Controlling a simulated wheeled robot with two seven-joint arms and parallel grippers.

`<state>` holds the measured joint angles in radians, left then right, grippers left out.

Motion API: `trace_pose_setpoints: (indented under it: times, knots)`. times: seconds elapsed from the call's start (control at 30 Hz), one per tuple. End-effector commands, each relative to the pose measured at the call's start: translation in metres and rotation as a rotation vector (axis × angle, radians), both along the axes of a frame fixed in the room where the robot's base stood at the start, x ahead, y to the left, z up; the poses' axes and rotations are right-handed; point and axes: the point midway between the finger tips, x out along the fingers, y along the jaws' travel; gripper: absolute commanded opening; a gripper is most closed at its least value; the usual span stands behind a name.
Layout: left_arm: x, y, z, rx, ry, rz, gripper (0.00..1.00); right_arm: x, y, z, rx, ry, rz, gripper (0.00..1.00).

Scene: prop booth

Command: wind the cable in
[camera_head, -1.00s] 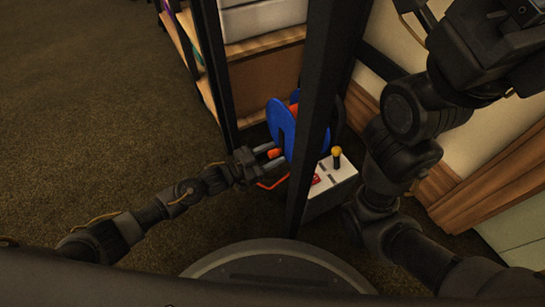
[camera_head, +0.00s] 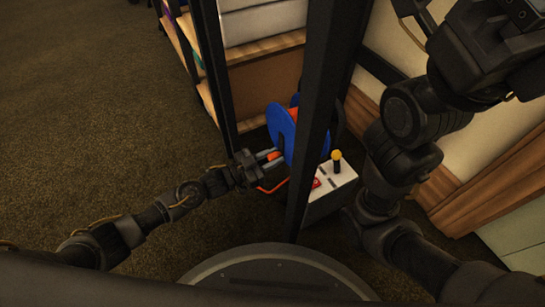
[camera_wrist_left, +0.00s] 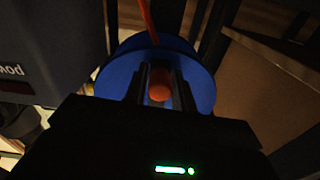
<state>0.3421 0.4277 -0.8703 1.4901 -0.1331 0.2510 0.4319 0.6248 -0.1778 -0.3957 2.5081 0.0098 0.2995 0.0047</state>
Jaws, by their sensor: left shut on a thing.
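A blue cable reel (camera_head: 283,128) stands on the floor beside the shelf, partly hidden by a dark post. Its orange crank handle (camera_head: 273,156) sticks out from the near side. My left gripper (camera_head: 267,157) is shut on this handle. In the left wrist view the handle (camera_wrist_left: 159,88) shows between the fingers, in front of the blue reel disc (camera_wrist_left: 198,79). An orange cable (camera_wrist_left: 148,22) runs up from the reel in that view. An orange-red line (camera_head: 272,189) shows below the gripper in the head view. My right arm is folded at the right; its fingers are not visible.
A wooden shelf (camera_head: 262,48) is behind the reel. A wall closes the right side. Open carpet (camera_head: 90,100) lies to the left.

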Motion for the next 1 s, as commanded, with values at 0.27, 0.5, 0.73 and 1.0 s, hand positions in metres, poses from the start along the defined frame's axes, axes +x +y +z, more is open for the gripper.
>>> trace_pose_setpoints:
  times: [0.27,0.5,0.73,1.0]
  knots:
    - [0.007,0.005,0.002,0.070,-0.104,-0.003,0.00,0.002,0.001,0.005,-0.003,0.012,-0.001,0.45]
    - [0.017,0.012,0.003,0.171,-0.255,-0.005,0.00,0.001,0.002,0.013,-0.007,0.006,-0.001,0.45]
    - [0.026,0.017,0.006,0.257,-0.384,-0.006,0.00,-0.001,0.002,0.019,-0.010,-0.002,-0.001,0.45]
    - [0.031,0.021,0.009,0.317,-0.476,-0.008,0.00,-0.002,0.003,0.022,-0.012,-0.007,-0.002,0.45]
